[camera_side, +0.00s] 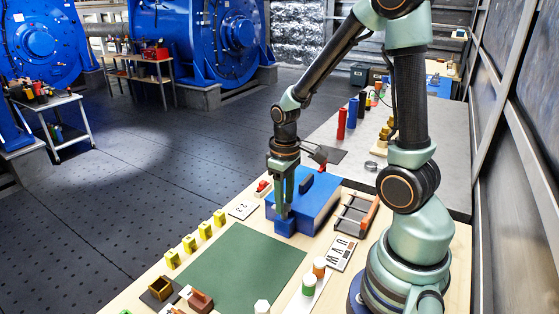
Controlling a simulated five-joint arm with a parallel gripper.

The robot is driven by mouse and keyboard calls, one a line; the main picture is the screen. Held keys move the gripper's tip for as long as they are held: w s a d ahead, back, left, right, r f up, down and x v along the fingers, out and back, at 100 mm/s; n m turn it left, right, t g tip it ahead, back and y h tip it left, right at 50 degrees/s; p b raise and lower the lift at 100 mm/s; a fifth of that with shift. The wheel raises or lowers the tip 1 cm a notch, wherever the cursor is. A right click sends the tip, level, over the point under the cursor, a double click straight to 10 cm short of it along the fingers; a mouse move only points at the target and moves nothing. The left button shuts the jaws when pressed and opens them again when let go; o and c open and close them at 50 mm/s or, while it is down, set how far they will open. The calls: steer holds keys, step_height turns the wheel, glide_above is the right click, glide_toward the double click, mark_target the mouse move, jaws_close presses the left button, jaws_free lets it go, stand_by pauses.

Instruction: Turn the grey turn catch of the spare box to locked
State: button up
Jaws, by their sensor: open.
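The spare box (318,205) is a blue case with a dark handle on its lid, standing on the wooden bench. A smaller blue part (286,227) juts out at its near left corner. My gripper (283,213) points down at the box's left end, its fingertips just above or beside this part; whether they touch it I cannot tell. It is open, though its fingers overlap from this side. I cannot make out the grey turn catch; it may be hidden behind my gripper or too small to see.
A green mat (238,266) lies clear in front of the box. Several yellow pieces (189,244) line the bench's left edge. A rack with an orange-red bar (369,214) stands right of the box, near my arm.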

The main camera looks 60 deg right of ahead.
steer(key=shift+f, duration=0.1)
jaws_close()
